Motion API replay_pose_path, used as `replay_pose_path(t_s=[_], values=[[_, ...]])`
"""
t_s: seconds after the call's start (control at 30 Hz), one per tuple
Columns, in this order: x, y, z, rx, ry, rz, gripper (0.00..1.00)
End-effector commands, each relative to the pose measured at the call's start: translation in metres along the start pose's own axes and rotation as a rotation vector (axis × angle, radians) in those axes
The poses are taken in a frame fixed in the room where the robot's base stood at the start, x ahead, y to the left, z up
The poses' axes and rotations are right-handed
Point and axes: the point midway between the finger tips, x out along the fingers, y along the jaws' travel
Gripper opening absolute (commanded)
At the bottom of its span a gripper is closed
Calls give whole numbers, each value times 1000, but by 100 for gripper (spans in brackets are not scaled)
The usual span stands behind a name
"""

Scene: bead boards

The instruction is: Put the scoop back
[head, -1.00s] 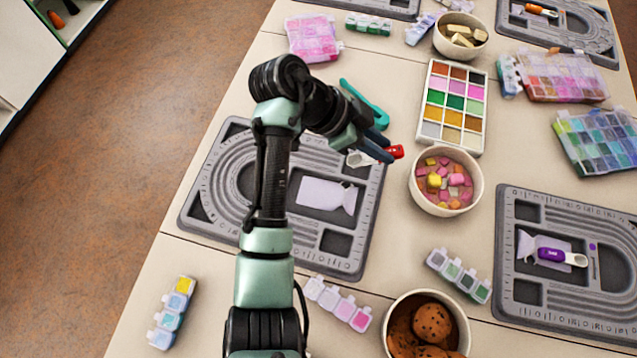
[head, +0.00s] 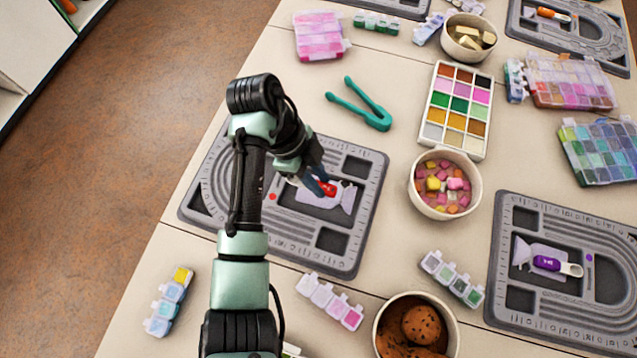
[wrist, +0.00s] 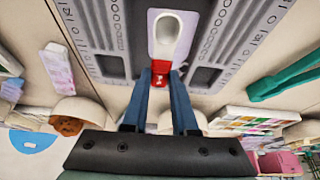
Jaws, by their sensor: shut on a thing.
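My gripper (head: 322,182) is shut on the red handle of a scoop (head: 327,188). In the wrist view the scoop's white bowl (wrist: 167,36) points away from my fingers, and the red handle sits between the blue fingertips (wrist: 161,76). The scoop is over the pale bag-shaped patch (head: 343,200) in the middle of the near grey bead board (head: 357,256). I cannot tell whether it touches the board. A red dot (head: 272,197) shows on the board left of the patch. My arm hides part of the board's left side.
A bowl of pink and yellow pieces (head: 445,183) stands right of the board. Teal tweezers (head: 377,121) lie behind it. Another bead board (head: 510,300) at the right holds a purple scoop (head: 548,263) on its pale patch. A bowl of cookies (head: 452,338) stands in front.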

Motion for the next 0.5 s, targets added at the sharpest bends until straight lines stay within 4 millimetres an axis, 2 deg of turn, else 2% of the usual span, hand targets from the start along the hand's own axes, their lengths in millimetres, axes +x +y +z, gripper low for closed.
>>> replay_pose_path(t_s=[0.17,0.5], values=[[24,0,10,-1,2,2,0],[28,-1,11,0,1,0,0]])
